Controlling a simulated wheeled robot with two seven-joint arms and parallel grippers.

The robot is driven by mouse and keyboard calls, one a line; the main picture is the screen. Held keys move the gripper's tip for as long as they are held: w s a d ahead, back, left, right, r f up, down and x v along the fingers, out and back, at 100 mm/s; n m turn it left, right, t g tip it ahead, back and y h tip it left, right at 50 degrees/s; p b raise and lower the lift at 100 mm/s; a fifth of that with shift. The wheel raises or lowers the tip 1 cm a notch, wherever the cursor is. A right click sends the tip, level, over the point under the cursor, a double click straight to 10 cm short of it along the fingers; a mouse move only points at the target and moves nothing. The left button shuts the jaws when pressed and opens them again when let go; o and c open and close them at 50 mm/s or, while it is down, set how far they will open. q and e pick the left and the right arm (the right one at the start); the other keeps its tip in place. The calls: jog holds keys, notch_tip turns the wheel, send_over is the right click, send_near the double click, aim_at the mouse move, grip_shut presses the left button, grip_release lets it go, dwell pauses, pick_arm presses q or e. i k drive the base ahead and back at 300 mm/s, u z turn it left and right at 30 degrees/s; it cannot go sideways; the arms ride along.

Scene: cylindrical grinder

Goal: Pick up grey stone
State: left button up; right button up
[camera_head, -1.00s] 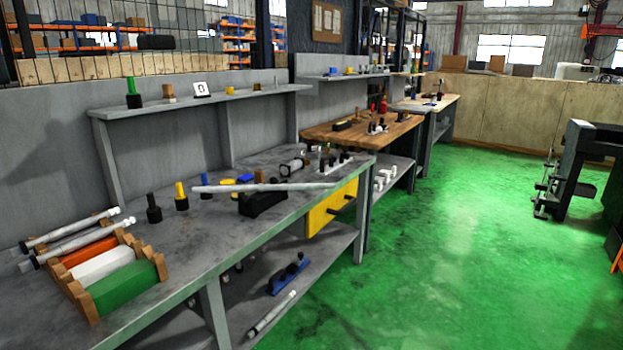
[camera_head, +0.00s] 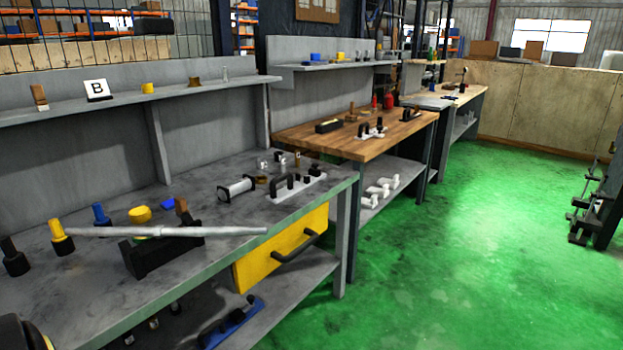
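I cannot pick out a grey stone with certainty in the head view. On the near grey bench (camera_head: 215,210), a long pale grey rod (camera_head: 205,231) lies across a black block-shaped holder (camera_head: 165,252). Several small dark and metallic pieces (camera_head: 280,160) lie at the bench's far end, too small to identify. Neither of my grippers shows in this view. A dark rounded part with a yellow edge cuts into the bottom left corner; I cannot tell what it is.
Black, yellow (camera_head: 61,238) and blue (camera_head: 102,215) handled pieces stand at the left. A yellow drawer (camera_head: 280,248) hangs below.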

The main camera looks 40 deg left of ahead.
aim_at(181, 205)
jog(key=i, duration=2.45)
jog(key=u, duration=2.85)
